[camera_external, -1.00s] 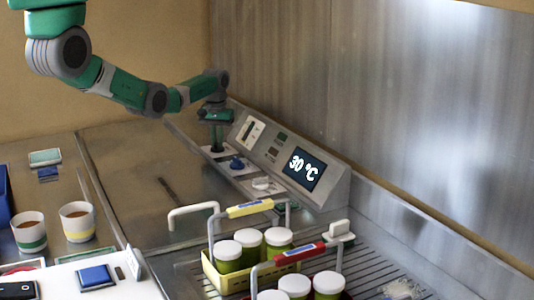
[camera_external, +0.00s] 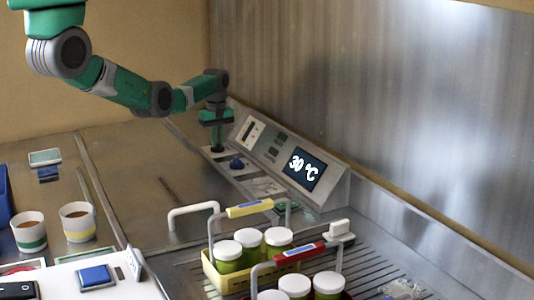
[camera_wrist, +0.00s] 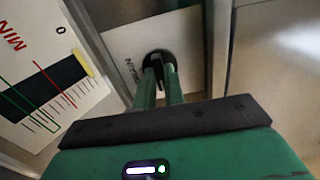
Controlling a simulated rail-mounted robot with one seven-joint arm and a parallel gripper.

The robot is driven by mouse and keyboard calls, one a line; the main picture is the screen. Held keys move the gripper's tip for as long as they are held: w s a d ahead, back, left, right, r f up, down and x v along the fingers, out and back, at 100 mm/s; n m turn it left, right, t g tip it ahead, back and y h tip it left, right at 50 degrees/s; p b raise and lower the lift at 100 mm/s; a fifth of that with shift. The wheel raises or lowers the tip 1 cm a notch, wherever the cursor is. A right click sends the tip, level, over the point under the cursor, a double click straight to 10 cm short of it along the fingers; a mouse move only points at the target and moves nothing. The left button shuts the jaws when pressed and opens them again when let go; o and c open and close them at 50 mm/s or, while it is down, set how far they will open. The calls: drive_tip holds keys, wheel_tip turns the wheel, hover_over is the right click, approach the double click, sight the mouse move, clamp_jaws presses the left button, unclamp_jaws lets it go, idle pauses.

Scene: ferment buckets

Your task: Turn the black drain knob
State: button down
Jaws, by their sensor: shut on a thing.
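The black drain knob (camera_wrist: 155,60) shows in the wrist view on a white plate, between and just past the tips of my two green fingers. My gripper (camera_wrist: 158,80) is shut on the knob, with the fingers reaching down to it. In the external view my gripper (camera_external: 217,145) points down at the far end of the control panel, and the knob is hidden there by the fingers.
A blue knob (camera_external: 237,163) stands just nearer along the panel. The sloped console carries a gauge (camera_wrist: 45,75) and a 30 °C display (camera_external: 303,169). A yellow crate (camera_external: 212,270) of lidded jars stands in front. Two cups (camera_external: 77,221) stand at left.

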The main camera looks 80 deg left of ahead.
idle(0.4)
drive_tip(key=c, duration=1.5)
unclamp_jaws()
wheel_tip(320, 180, up, 8)
drive_tip(key=shift+f, duration=0.1)
